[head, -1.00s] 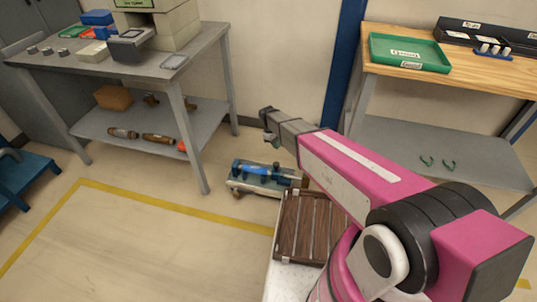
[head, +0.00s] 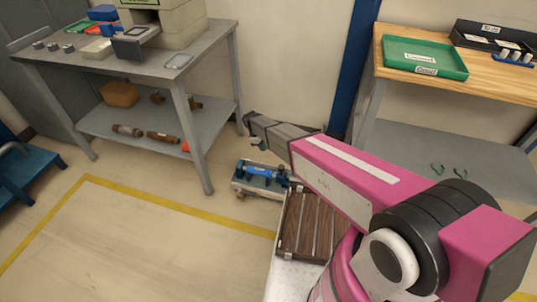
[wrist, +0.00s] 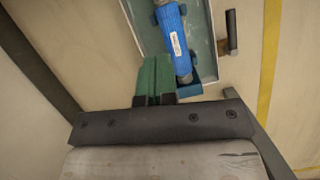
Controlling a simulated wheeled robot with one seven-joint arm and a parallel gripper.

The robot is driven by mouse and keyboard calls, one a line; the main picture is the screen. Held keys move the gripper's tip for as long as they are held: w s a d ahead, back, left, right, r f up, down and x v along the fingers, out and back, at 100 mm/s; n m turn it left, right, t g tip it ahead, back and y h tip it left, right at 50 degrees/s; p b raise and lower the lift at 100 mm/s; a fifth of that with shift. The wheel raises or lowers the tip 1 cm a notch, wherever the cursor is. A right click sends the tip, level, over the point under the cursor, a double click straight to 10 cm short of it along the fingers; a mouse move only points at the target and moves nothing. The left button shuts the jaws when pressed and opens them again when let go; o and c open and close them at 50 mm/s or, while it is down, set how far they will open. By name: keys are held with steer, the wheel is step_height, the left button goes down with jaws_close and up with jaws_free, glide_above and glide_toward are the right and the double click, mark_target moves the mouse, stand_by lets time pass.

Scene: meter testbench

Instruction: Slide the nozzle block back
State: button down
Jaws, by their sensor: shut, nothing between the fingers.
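The low test fixture (head: 250,188) stands on the floor with a blue cylindrical meter (head: 262,172) lying across it. The meter also shows in the wrist view (wrist: 173,42), in a pale-rimmed tray. Blue blocks sit at both of its ends; the near one (wrist: 190,89) is partly hidden behind my gripper. I cannot tell for sure which is the nozzle block. My gripper (wrist: 155,75) has green fingers that are shut and empty, beside the near end of the meter.
A dark handle (wrist: 232,32) sticks out from the tray's side. A grey bench (head: 205,60) is at left, a wooden-topped bench (head: 385,60) at right. Floor in front is free.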

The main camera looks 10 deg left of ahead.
steer(key=x, duration=0.9)
steer(key=shift+f, duration=0.15)
steer(key=d, duration=0.2)
steer(key=shift+s+d, duration=0.25)
steer(key=shift+s, duration=0.05)
steer(key=shift+s+d, duration=0.15)
steer(key=shift+d, duration=0.55)
steer(key=shift+s+d, duration=0.2)
steer(key=shift+d, duration=2.35)
steer(key=shift+w+a, duration=0.2)
steer(key=shift+a, duration=0.25)
steer(key=a, duration=0.2)
steer(key=shift+w+a, duration=0.35)
steer(key=shift+a, duration=0.05)
steer(key=s+v, duration=0.1)
steer(key=v, duration=0.9)
steer(key=shift+w+r, duration=0.25)
steer(key=shift+w, duration=0.15)
